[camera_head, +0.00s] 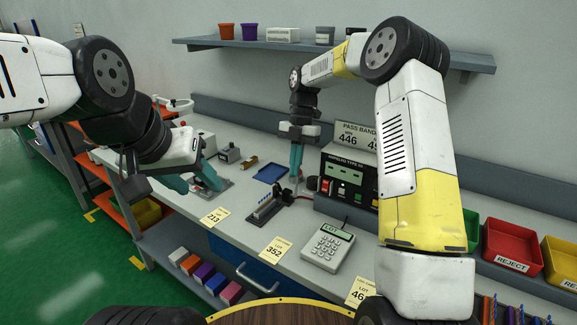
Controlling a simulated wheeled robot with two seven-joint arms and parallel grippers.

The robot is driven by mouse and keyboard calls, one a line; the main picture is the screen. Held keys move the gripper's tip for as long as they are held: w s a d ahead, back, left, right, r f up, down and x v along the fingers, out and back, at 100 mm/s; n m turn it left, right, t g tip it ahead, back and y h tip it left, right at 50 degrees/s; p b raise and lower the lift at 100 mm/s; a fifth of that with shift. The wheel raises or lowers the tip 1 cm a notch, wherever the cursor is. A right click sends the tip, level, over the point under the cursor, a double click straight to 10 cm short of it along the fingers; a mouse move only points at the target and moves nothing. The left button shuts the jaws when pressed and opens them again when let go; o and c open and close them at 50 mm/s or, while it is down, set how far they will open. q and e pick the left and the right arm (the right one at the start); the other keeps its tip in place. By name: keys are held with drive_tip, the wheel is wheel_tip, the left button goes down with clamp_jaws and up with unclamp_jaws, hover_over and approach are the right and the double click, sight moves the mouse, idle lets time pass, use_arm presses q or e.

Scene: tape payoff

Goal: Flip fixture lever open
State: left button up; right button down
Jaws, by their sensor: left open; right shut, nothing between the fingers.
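A grey fixture (264,209) with a row of blue-topped pins stands on the bench in the middle of the head view. A dark lever-like part (287,196) is at its right end; whether it is open or closed is too small to tell. My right gripper (296,173) is shut and empty, pointing down just behind and above that end. I cannot tell whether its fingertips touch anything; a small red part shows by them. My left gripper (203,188) is open and empty over the bench, left of the fixture, with its teal fingers spread.
A test unit (347,182) with a green display stands right of the fixture. A calculator-like keypad (328,246) and yellow lot cards (276,247) lie along the bench front. A blue tray (271,174) sits behind the fixture.

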drive_tip(key=shift+w+d+f, duration=0.15)
drive_tip(key=shift+w+d, duration=0.6)
drive_tip(key=shift+w, duration=0.15)
drive_tip(key=shift+w+d+f, duration=0.1)
drive_tip(key=shift+w+d, duration=0.6)
drive_tip(key=shift+w, duration=0.15)
drive_tip(key=s+a+v, duration=0.1)
drive_tip(key=v, duration=0.6)
drive_tip(key=shift+r, duration=0.5)
drive_tip(key=shift+w+a, duration=0.1)
drive_tip(key=shift+r, duration=0.1)
